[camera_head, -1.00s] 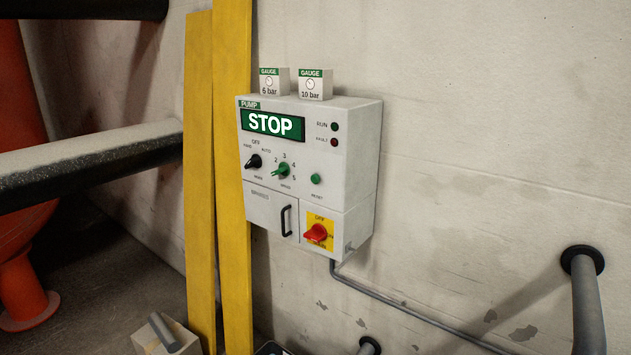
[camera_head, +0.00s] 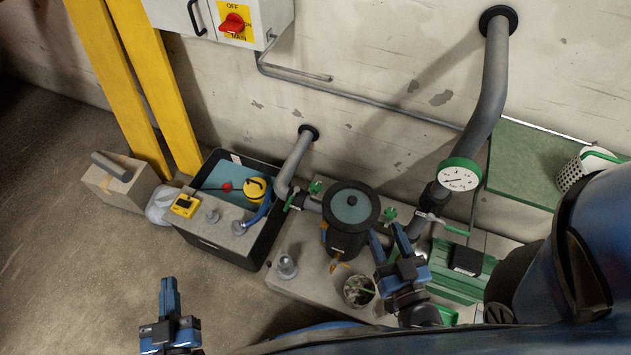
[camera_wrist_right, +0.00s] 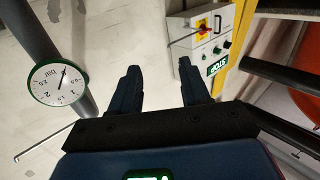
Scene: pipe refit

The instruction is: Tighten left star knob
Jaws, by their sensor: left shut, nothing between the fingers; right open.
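The left star knob looks to be the small green knob (camera_head: 316,187) at the upper left of the round black housing (camera_head: 346,236). A similar green knob (camera_head: 390,212) is at the housing's right. My left gripper (camera_head: 169,284) is shut and empty over the floor at the bottom left, well apart from both knobs. My right gripper (camera_head: 388,236) is open; in the head view it appears just below the right green knob. In the right wrist view its two fingers (camera_wrist_right: 160,76) are apart with nothing between them.
A pipe with a gauge (camera_head: 460,176) rises right of the housing. A black bin (camera_head: 256,249), a box (camera_head: 118,184) and yellow boards (camera_head: 120,75) are at the left. The control panel (camera_head: 270,18) hangs above. Floor at lower left is clear.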

